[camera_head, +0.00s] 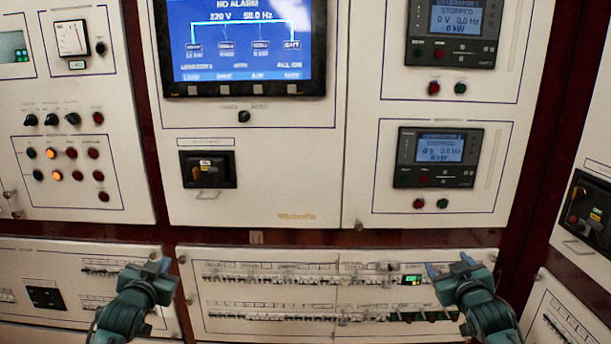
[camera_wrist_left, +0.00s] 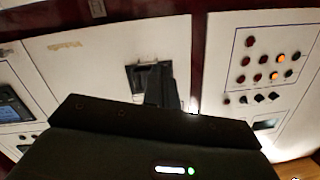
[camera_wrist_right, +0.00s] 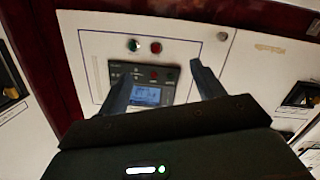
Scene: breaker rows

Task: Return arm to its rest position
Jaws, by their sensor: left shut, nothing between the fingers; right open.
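My left gripper (camera_head: 158,268) is at the lower left of the head view, in front of the left end of the lower breaker panel. Its fingers are together with nothing between them; in the left wrist view its fingers (camera_wrist_left: 160,88) also show closed. My right gripper (camera_head: 450,268) is at the lower right of the head view, in front of the right end of the breaker panel. Its fingers are apart and empty; in the right wrist view the fingertips (camera_wrist_right: 158,78) frame a generator controller (camera_wrist_right: 150,93) behind them. Whether either gripper touches the panel cannot be told.
The breaker panel (camera_head: 262,293) has two rows of switches between the grippers. Above it are a large screen (camera_head: 245,45), a black breaker switch (camera_head: 208,170), two controllers (camera_head: 437,158) and a panel of knobs and lamps (camera_head: 75,135). Another black switch (camera_head: 588,208) is at the right.

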